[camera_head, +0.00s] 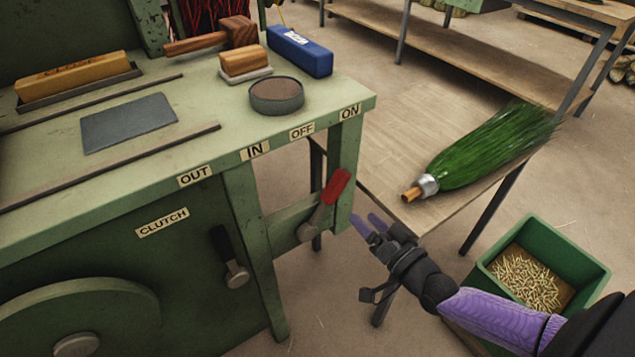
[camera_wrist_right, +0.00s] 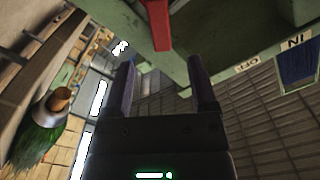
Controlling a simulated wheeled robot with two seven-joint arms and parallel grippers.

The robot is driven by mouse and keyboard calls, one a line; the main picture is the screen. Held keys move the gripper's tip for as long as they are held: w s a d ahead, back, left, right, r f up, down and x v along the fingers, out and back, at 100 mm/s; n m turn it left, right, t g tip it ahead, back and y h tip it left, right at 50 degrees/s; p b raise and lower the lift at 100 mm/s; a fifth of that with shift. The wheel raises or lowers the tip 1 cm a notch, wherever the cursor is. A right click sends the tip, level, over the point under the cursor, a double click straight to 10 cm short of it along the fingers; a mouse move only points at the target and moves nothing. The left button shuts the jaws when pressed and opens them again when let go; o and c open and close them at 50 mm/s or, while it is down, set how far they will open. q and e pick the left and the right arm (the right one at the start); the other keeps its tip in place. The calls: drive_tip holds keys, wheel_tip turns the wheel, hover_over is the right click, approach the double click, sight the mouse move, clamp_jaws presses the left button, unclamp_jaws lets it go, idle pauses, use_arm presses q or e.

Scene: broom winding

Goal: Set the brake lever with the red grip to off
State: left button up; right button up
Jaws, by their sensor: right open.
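The brake lever with the red grip (camera_head: 336,187) stands on the green machine's front leg, below the OFF and ON labels. Its grip tilts up and to the right, toward the ON label (camera_head: 350,112). The OFF label (camera_head: 302,131) is to the left of it. My right gripper (camera_head: 365,222) is open and empty, just right of and a little below the red grip, apart from it. In the right wrist view the red grip (camera_wrist_right: 157,25) shows ahead, above and between the open fingers (camera_wrist_right: 163,75). My left gripper is not in view.
A black-grip clutch lever (camera_head: 226,250) is to the left, under the OUT and IN labels. A wooden table with a green broom head (camera_head: 490,150) is at the right. A green bin of small pieces (camera_head: 590,265) stands below my right forearm's side.

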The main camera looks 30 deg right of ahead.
sight(338, 193)
drive_tip(key=w+b, duration=0.1)
drive_tip(key=w, duration=0.1)
drive_tip(key=w+b, duration=0.1)
drive_tip(key=w, duration=0.1)
drive_tip(key=w+b, duration=0.1)
drive_tip(key=w, duration=0.2)
drive_tip(key=shift+a+f, duration=0.2)
drive_tip(key=shift+a, duration=0.05)
drive_tip(key=shift+w+r, duration=0.15)
drive_tip(key=shift+w, duration=0.55)
drive_tip(key=c, duration=0.9)
clamp_jaws()
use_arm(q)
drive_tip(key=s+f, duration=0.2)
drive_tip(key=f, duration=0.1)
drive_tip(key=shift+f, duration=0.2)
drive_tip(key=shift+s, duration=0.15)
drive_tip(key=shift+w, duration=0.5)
